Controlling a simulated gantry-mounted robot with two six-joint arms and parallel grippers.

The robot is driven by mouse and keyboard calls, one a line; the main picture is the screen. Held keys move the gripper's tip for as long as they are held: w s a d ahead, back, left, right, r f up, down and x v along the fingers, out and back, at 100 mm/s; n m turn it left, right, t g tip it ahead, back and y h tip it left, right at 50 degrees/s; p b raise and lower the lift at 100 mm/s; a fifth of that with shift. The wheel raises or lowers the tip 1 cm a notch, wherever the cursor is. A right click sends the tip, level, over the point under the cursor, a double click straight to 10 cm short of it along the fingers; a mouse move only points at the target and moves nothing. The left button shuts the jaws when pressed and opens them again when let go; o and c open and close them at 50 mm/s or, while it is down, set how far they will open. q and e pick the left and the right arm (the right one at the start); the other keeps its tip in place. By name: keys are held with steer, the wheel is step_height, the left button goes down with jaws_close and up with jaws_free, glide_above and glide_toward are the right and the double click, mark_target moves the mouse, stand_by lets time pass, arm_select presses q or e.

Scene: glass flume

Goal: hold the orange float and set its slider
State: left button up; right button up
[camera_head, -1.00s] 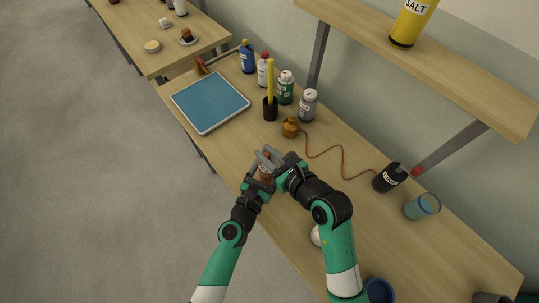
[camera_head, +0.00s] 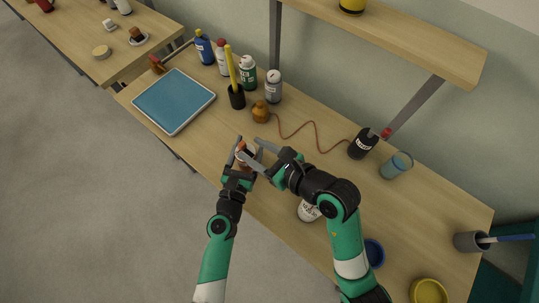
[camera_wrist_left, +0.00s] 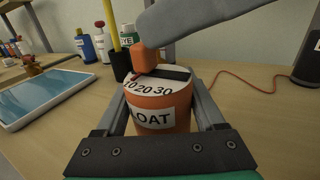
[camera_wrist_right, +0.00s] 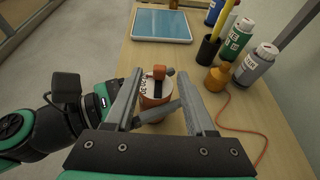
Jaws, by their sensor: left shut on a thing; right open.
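The orange float (camera_wrist_left: 160,108) is a short cylinder with a white label reading "FLOAT". Its pale top carries a scale with 10, 20 and 30, a dark slot and an orange slider knob (camera_wrist_left: 146,57). My left gripper (camera_head: 243,148) is shut on the float's sides and holds it upright. My right gripper (camera_head: 252,148) is open, its fingers reaching over the float from the right. In the right wrist view the float (camera_wrist_right: 152,97) and knob (camera_wrist_right: 159,72) show between the open fingers. A grey right finger passes close by the knob in the left wrist view; I cannot tell whether it touches.
An orange-brown bulb (camera_head: 260,111) with a red cord lies behind the grippers. The cord runs to a black bottle (camera_head: 362,144). Several bottles and a black cup (camera_head: 237,98) stand at the back. A blue tablet (camera_head: 172,101) lies left. A white object (camera_head: 308,211) sits near my right arm.

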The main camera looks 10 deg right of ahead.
steer(key=v, duration=0.6)
steer(key=shift+s+d, duration=0.1)
arm_select(q)
steer(key=o, duration=1.5)
steer(key=shift+s, duration=0.1)
